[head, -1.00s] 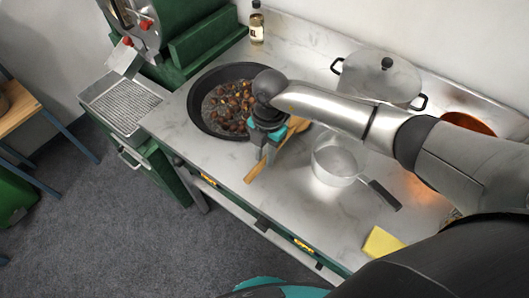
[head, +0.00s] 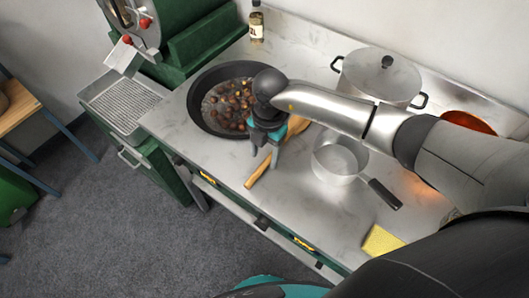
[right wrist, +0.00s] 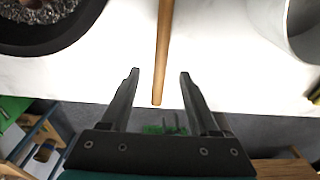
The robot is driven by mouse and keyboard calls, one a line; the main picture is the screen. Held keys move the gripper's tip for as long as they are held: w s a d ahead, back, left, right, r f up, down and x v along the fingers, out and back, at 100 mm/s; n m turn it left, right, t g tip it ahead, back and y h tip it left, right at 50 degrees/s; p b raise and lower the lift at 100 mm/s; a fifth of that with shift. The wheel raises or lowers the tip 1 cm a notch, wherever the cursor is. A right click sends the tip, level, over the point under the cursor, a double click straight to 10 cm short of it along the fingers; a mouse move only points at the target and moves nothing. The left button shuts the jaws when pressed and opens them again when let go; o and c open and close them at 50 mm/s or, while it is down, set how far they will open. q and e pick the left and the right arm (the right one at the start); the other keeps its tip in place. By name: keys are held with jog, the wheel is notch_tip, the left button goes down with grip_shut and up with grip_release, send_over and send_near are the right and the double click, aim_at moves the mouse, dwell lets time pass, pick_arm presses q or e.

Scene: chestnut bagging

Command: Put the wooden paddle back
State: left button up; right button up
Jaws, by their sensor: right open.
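The wooden paddle (head: 259,170) lies on the marble counter, between the pan of chestnuts and the steel saucepan. Its handle points toward the counter's front edge, and its far part is partly hidden behind my right arm. My right gripper (head: 263,163) is open and just above the paddle. In the right wrist view the paddle's handle (right wrist: 163,55) runs down between the two open fingers of my right gripper (right wrist: 158,75), with its end near the fingertips. The fingers do not appear to touch it. My left gripper is not in view.
The black pan (head: 196,112) of chestnuts is left of the gripper. The saucepan (head: 338,160) stands close on the right, its handle pointing front right. A lidded pot (head: 380,80), a bottle (head: 257,25) and a yellow sponge (head: 381,241) are also on the counter.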

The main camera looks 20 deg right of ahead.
notch_tip(320, 180, up, 15)
jog(key=d, duration=0.1)
jog(key=shift+w+p, duration=0.35)
jog(key=shift+w, duration=0.1)
